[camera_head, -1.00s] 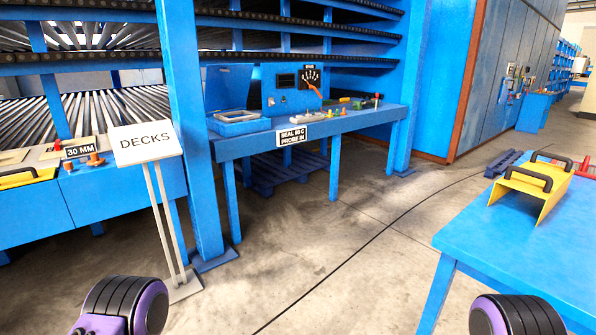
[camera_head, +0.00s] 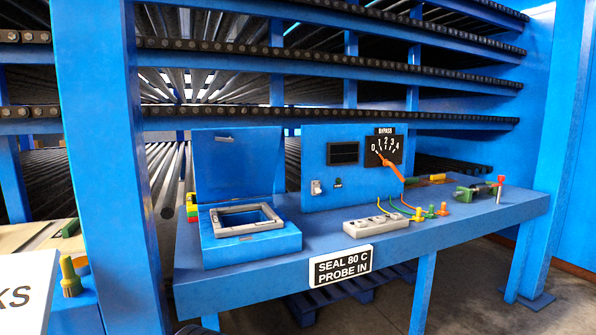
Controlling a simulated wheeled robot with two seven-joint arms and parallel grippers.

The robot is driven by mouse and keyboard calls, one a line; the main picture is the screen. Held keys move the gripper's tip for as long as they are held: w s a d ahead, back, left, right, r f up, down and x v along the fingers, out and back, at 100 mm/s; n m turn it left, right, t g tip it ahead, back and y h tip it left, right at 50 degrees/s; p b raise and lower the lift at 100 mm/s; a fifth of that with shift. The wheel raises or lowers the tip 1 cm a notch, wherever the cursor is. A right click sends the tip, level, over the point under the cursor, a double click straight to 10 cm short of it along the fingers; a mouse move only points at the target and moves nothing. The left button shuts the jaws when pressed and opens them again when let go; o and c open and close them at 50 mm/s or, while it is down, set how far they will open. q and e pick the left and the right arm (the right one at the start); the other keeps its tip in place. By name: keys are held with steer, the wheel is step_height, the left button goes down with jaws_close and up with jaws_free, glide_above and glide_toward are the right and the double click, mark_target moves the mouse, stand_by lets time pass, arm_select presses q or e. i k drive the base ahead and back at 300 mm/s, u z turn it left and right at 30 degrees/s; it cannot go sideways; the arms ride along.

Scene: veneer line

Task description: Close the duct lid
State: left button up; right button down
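The duct (camera_head: 250,240) is a low blue box with a grey-framed square opening, on the left part of a blue bench. Its blue lid (camera_head: 238,163) stands upright behind the opening, with a small grey piece near its top edge. The duct is open. Neither of my grippers is in the head view now.
A blue panel (camera_head: 320,185) with a dial and orange pointer stands right of the lid. A grey socket block (camera_head: 376,224), wires and coloured plugs lie on the bench (camera_head: 440,235). A blue post (camera_head: 107,150) stands close at the left. A white sign (camera_head: 25,295) is at lower left.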

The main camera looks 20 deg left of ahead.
mark_target(245, 166)
steer(key=i, duration=0.8)
steer(key=z, duration=0.75)
steer(key=i, duration=2.6)
steer(key=u, duration=4.25)
